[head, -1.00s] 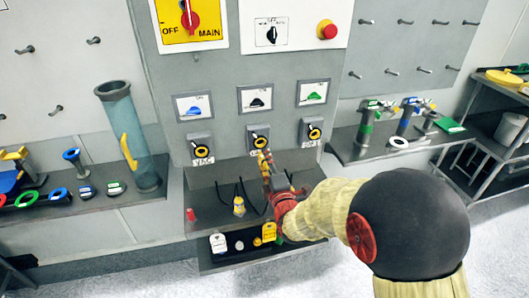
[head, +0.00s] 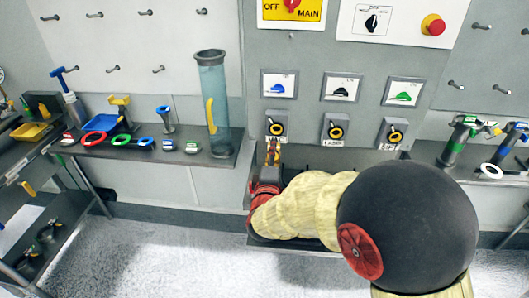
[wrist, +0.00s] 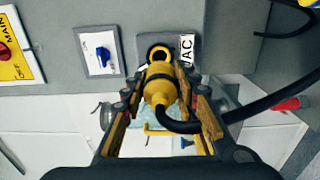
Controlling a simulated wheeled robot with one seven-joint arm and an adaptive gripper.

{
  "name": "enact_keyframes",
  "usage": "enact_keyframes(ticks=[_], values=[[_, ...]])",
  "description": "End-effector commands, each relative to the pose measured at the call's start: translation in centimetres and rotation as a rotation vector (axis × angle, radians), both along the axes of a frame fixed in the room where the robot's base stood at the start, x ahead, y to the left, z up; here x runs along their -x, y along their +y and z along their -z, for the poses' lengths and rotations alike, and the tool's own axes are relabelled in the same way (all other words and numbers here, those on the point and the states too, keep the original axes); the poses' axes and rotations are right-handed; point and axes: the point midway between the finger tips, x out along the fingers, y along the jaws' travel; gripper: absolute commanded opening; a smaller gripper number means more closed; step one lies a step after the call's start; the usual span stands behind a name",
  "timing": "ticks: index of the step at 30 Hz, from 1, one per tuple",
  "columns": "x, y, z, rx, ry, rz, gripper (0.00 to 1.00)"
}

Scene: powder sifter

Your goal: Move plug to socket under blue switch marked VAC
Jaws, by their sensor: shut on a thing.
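A yellow plug (wrist: 160,88) with a black cord is held between my gripper's fingers (wrist: 165,98) in the wrist view. Its front end points at the yellow-ringed socket (wrist: 159,52) beside the VAC label (wrist: 187,50) and overlaps its lower edge; I cannot tell whether it touches or enters. The blue switch (wrist: 103,54) is left of that socket here. In the head view the blue switch (head: 279,86) is above the left socket (head: 277,128). My gripper (head: 273,153) is just below that socket, and the plug is hard to make out there.
Sockets under the black switch (head: 342,88) and green switch (head: 404,92) are to the right. A clear tube (head: 212,105) stands on the left shelf near several rings and tools. A red cone-shaped thing (wrist: 288,104) is right of my gripper in the wrist view.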

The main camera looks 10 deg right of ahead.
Motion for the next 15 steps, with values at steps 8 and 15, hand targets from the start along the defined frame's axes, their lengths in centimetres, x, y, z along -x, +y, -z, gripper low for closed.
enact_keyframes(ticks=[8, 15], values=[[-1.6, -0.5, 0.1, -0.001, 0.000, 0.000, 0.00], [-3.2, -1.0, 0.0, 0.000, -0.001, -0.002, 0.00]])
